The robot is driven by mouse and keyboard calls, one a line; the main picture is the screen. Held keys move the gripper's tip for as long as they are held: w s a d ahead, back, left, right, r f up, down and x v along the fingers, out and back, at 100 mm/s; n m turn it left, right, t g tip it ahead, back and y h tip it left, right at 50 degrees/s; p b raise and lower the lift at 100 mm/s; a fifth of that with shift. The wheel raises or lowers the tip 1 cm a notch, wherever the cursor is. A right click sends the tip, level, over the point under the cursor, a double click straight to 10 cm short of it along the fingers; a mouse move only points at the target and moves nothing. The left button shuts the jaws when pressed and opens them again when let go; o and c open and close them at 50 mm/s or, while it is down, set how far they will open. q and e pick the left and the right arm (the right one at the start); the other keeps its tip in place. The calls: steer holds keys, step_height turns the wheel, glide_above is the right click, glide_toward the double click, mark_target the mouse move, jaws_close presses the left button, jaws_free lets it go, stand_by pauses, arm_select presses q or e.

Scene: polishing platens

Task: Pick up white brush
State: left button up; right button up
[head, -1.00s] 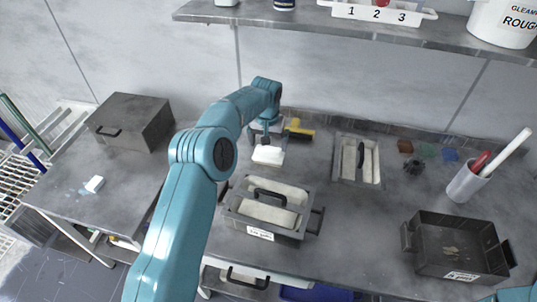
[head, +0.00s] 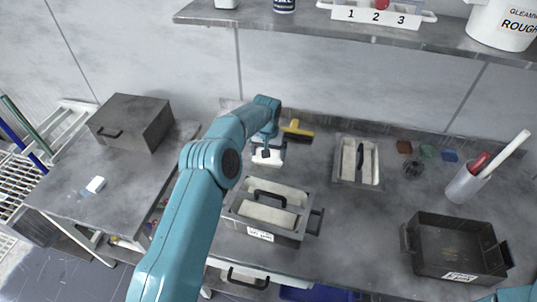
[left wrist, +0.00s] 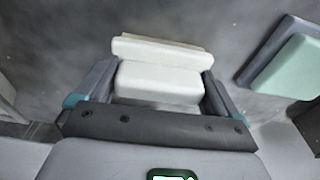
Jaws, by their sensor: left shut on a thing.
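The white brush (head: 267,157) is at the back of the bench, behind the left tray. My left gripper (head: 267,150) is over it, shut on it, with a finger at each side. In the left wrist view the white brush (left wrist: 160,78) fills the space between the two dark fingers of my left gripper (left wrist: 160,90). It looks at or close to the bench top; I cannot tell if it is clear of it. My right gripper is not in view.
A yellow brush (head: 298,129) lies just right of the gripper. A tray with a black-handled pad (head: 247,222) stands in front, another tray (head: 340,170) to the right. A dark open bin (head: 415,262) and a cup (head: 462,186) are farther right. A shelf (head: 300,20) hangs above.

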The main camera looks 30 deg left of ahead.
arm_select(q)
steer(key=shift+r, duration=0.15)
step_height(320, 180, up, 9)
steer(key=shift+f, duration=0.15)
step_height(320, 180, up, 11)
steer(key=p, duration=0.5)
steer(key=shift+o, duration=0.8)
steer(key=shift+d, duration=0.1)
